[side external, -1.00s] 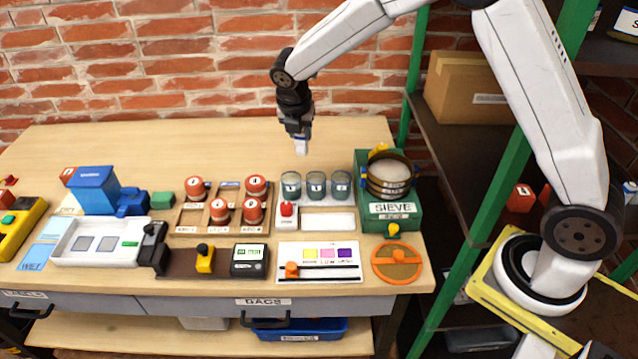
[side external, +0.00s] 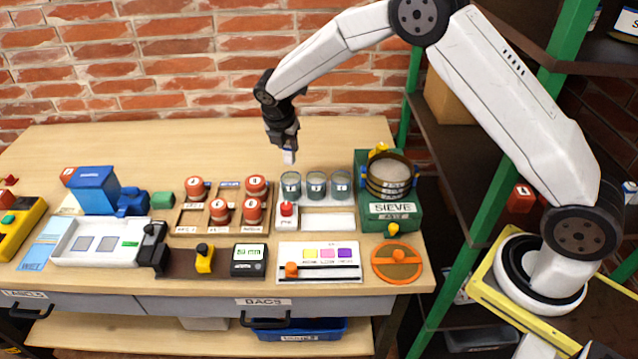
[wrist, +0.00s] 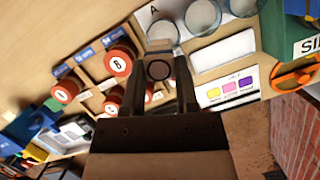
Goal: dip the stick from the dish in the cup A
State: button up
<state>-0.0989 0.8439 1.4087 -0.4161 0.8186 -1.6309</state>
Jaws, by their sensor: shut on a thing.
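My gripper (side external: 288,146) is shut on a short pale stick (side external: 289,157) that points down over the table, behind and above the cups. In the wrist view my gripper (wrist: 160,80) has a round grey end between its fingers, probably the stick seen end-on. Cup A (side external: 291,187) is the leftmost of three glass cups in a row; in the wrist view cup A (wrist: 163,34) has a letter A beside it. The stick is apart from the cup. A white rectangular dish (side external: 328,221) lies in front of the cups and looks empty.
A red-topped item (side external: 287,209) stands left of the dish. A wooden rack with red-capped jars (side external: 221,211) is left of the cups, and a green sieve stand (side external: 391,212) is right. The table behind the cups is clear, up to a brick wall.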

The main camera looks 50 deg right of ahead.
jog(key=shift+f, duration=0.3)
jog(key=shift+f, duration=4.15)
jog(key=shift+f, duration=0.1)
jog(key=shift+r, duration=3.65)
